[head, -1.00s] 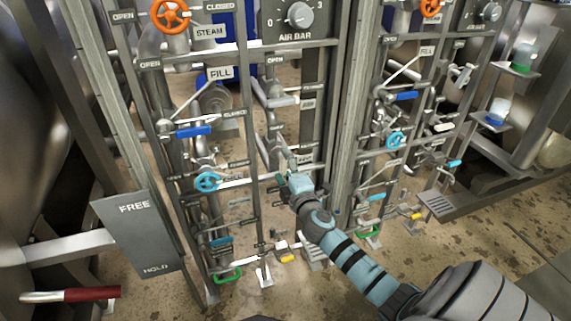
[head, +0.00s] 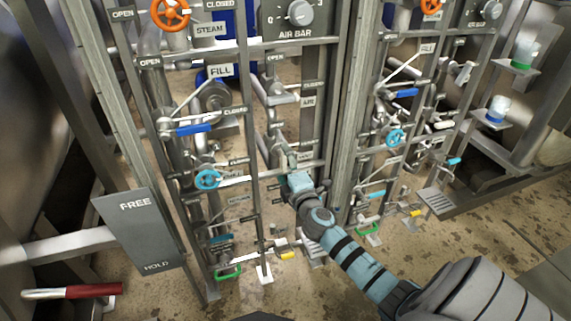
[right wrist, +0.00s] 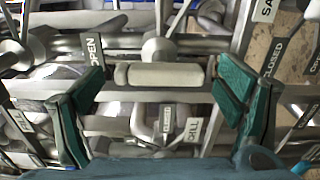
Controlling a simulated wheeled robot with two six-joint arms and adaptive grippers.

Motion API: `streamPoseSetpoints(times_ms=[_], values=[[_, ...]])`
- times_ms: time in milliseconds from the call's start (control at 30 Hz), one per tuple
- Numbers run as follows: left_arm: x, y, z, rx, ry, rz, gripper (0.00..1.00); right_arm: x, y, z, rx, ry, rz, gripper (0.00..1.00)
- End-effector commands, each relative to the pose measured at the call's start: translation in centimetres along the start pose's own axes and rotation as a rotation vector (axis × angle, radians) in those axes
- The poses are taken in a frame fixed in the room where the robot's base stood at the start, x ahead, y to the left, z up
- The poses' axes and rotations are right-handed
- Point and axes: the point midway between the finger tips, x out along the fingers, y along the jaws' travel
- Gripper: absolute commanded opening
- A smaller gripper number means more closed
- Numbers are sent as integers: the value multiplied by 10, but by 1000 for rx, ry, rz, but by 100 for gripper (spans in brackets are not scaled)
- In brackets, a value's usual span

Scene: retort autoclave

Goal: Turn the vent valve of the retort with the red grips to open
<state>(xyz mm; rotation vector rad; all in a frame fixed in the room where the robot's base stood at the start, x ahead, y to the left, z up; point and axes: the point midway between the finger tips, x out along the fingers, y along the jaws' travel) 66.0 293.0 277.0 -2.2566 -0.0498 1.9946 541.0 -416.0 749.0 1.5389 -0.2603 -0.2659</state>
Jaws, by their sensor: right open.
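The red grip (head: 93,291) is on a lever at the lower left in the head view. My right gripper (head: 292,162) is at the left pipe rack, in front of a grey vertical pipe. In the right wrist view my right gripper (right wrist: 160,84) is open, with green finger pads at either side of a pale, bar-shaped valve grip (right wrist: 165,74). Gaps show at both ends of the grip. An OPEN label (right wrist: 94,48) is on its left and a CLOSED label (right wrist: 273,57) on its right. My left gripper is out of view.
The left rack also carries an orange wheel (head: 170,13), a blue lever (head: 193,130), a light-blue wheel (head: 207,180) and a green handle (head: 228,272). A similar rack with a light-blue wheel (head: 395,138) stands right. A FREE/HOLD plate (head: 140,230) is left.

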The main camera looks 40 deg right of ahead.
Motion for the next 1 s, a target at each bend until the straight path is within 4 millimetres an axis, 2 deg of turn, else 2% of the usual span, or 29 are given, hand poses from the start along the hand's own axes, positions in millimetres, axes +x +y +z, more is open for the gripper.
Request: streamPoseSetpoints(times_ms=[167, 267, 500, 633, 767, 1000], values=[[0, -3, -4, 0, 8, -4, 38, -3, 0, 0, 0, 1, 0, 87], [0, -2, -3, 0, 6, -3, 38, -17, -1, 0, -1, 1, -1, 87], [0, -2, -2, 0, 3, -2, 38, -82, -1, 0, -1, 2, -3, 87], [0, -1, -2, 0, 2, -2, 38, -109, -1, 0, -1, 1, -2, 87], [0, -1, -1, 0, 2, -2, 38, -120, 0, 0, 0, 0, 0, 87], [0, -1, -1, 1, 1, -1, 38, -120, 0, 0, 0, 0, 0, 87]])
